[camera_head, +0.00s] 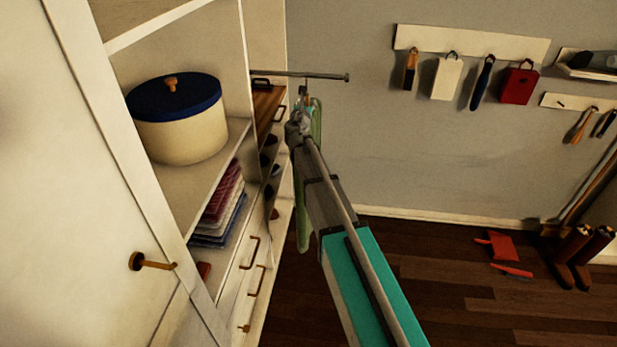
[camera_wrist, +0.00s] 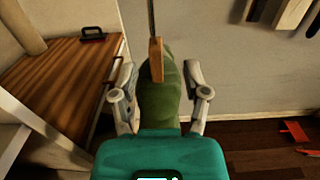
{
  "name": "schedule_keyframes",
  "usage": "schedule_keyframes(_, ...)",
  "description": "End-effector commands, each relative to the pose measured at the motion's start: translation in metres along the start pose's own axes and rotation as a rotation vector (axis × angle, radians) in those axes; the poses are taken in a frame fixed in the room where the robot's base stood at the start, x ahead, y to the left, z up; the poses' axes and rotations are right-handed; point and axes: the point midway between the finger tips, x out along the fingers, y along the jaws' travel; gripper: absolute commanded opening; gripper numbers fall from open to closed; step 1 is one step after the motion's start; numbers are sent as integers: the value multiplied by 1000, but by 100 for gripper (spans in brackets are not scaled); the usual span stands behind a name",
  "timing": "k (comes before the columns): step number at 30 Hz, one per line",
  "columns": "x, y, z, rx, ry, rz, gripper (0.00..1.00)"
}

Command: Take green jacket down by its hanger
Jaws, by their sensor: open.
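The green jacket (camera_head: 303,233) hangs below a metal rail (camera_head: 310,75) beside the wardrobe and is mostly hidden behind my arm. In the wrist view the jacket (camera_wrist: 160,102) is straight ahead, with its wooden hanger (camera_wrist: 156,60) rising above it. My gripper (camera_head: 300,112) is at the top of the jacket, just under the rail. In the wrist view my gripper (camera_wrist: 158,78) is open, with one finger on each side of the jacket and hanger. I cannot tell whether the fingers touch them.
Wardrobe shelves on the left hold a cream pot (camera_head: 178,118) with a blue lid and folded cloths (camera_head: 222,207). A wooden surface (camera_wrist: 55,80) lies left of the gripper. Wall hooks (camera_head: 472,42) hold tools. Boots (camera_head: 580,250) stand at right. The middle floor is clear.

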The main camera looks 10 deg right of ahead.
Motion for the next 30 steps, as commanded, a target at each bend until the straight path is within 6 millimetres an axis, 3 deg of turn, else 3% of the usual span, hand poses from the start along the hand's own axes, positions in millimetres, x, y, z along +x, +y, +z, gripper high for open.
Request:
schedule_keyframes(8, 1, 1, 0, 0, 0, 1, 60)
schedule_keyframes(21, 45, 6, 0, 0, 0, 1, 60)
schedule_keyframes(30, 51, 6, 0, 0, 0, 2, 60)
